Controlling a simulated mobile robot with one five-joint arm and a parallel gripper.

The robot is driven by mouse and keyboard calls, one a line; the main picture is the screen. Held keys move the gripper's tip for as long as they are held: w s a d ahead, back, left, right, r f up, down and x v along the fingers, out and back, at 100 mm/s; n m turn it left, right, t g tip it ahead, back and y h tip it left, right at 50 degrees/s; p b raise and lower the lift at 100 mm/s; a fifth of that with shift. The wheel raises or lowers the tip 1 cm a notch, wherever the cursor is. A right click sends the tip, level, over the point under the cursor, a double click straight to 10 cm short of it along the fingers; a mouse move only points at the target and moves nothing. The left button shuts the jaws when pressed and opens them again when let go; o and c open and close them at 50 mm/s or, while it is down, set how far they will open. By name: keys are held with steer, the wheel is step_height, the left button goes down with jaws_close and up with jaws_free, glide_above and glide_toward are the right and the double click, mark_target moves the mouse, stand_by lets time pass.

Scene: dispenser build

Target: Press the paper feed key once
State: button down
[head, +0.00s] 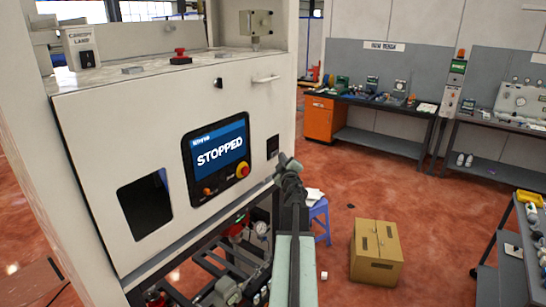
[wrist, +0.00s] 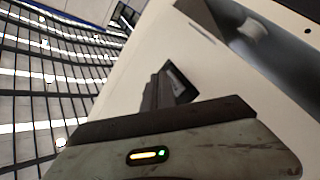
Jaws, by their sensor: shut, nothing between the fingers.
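My gripper (head: 285,162) is shut and empty at the end of my raised arm, near the lower right part of the white machine front (head: 110,120). A small dark panel (head: 272,146) sits on that front, just up and left of the gripper tips. In the wrist view the dark fingers (wrist: 160,92) point toward the pale machine face, with a dark recess or panel (wrist: 181,84) right beside their tips. I cannot tell whether they touch it. No key labelled paper feed can be read in either view.
A dark opening (head: 146,204) is at left. A cardboard box (head: 376,252) and blue stool (head: 320,221) stand on the floor at right. Workbenches line the back wall.

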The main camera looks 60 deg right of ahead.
steer(key=shift+w, duration=0.45)
steer(key=shift+w, duration=0.4)
stand_by(0.6)
steer(key=shift+s, duration=0.8)
steer(key=shift+s, duration=0.15)
steer(key=s, duration=0.4)
steer(key=shift+s, duration=0.35)
stand_by(0.5)
